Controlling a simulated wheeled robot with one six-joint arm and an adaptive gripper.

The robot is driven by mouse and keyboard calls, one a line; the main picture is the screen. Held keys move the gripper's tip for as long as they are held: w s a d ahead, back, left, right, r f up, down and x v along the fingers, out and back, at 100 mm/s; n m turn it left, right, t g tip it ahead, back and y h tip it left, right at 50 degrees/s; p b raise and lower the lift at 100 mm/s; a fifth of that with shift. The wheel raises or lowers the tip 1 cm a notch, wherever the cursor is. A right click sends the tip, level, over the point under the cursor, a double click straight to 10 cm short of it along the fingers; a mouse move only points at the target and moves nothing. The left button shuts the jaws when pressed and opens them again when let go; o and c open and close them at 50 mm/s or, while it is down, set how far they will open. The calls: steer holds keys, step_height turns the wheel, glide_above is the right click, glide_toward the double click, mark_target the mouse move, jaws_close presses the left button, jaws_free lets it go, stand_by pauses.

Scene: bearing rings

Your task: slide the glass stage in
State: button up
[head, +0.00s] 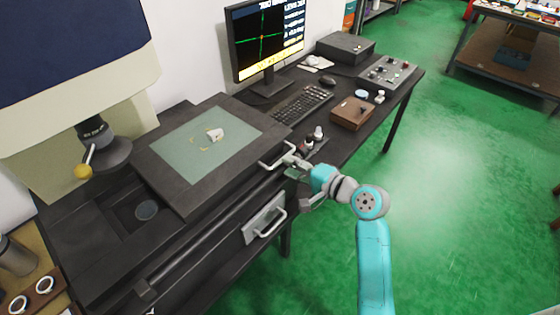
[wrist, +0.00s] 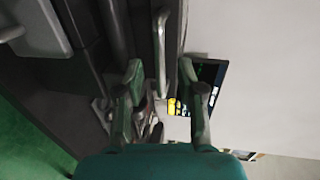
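The glass stage is a dark square plate (head: 165,187) with a pale green glass pane (head: 190,165) set in it, on the machine bed at left in the head view. A small pale piece (head: 215,134) lies on the glass. A light metal handle (head: 277,153) is on the stage's right-hand edge. My gripper (head: 291,167) is close to this handle. In the wrist view the fingers (wrist: 166,78) are apart, and the handle bar (wrist: 162,45) shows ahead between them. I cannot tell whether a finger touches it.
A second handle (head: 265,224) sits on a grey panel lower on the front. A monitor (head: 268,40), keyboard (head: 300,103) and brown box (head: 351,113) stand on the bench.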

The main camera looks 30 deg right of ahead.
mark_target(281, 162)
steer(key=shift+x, duration=2.35)
jaws_close()
